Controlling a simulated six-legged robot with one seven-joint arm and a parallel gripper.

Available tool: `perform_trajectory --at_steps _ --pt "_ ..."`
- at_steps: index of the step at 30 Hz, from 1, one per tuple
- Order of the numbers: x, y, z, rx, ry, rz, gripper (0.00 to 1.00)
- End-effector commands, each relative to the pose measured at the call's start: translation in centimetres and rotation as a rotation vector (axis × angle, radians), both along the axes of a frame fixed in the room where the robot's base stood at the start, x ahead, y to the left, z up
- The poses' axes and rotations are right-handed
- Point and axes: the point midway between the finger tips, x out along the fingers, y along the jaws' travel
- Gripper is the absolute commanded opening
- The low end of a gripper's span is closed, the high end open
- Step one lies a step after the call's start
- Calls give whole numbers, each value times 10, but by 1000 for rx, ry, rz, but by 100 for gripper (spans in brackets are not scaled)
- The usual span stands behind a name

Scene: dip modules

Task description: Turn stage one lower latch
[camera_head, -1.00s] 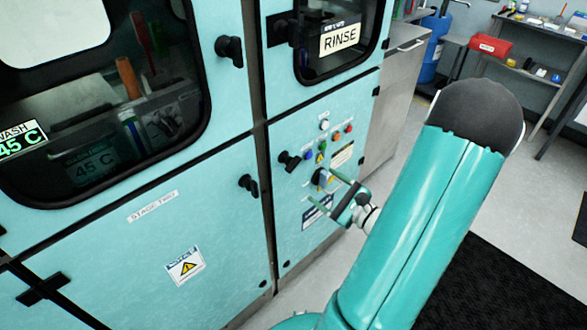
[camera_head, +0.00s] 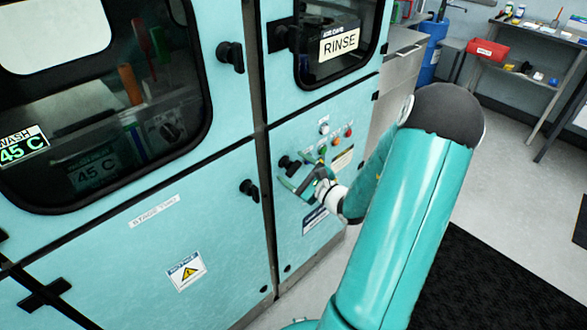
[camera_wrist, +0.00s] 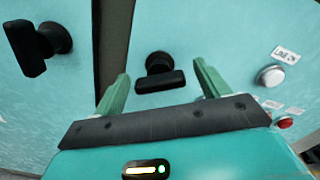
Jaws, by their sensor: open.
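A black latch handle (camera_head: 287,162) sits on the right-hand lower teal panel, beside the seam; I take it as the stage one lower latch, though no label shows which stage it is. In the wrist view this latch (camera_wrist: 160,74) lies ahead between my fingers, its bar nearly level, with a visible gap to each finger. My gripper (camera_head: 300,170) is open, with green fingers in front of the panel. The wrist view does not show clearly how far the fingertips are from the latch.
Another black latch (camera_head: 249,189) is on the left door, marked STAGE TWO; it also shows in the wrist view (camera_wrist: 38,46). A white button (camera_wrist: 271,76) and a red button (camera_wrist: 284,122) are right of my fingers. A RINSE window (camera_head: 338,40) is above.

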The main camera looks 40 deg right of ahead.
Motion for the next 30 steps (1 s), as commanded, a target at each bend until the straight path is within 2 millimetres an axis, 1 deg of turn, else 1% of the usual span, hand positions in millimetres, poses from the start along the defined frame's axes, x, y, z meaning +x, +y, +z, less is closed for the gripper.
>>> perform_trajectory --at_steps 3,11,15,18,26,30 --pt "7 1 0 0 0 1 75" --pt "7 2 0 -1 1 0 75" --pt "7 1 0 -1 1 0 47" --pt "7 1 0 -1 1 0 30" --pt "7 1 0 20 1 0 30" --pt "7 1 0 72 2 0 30"
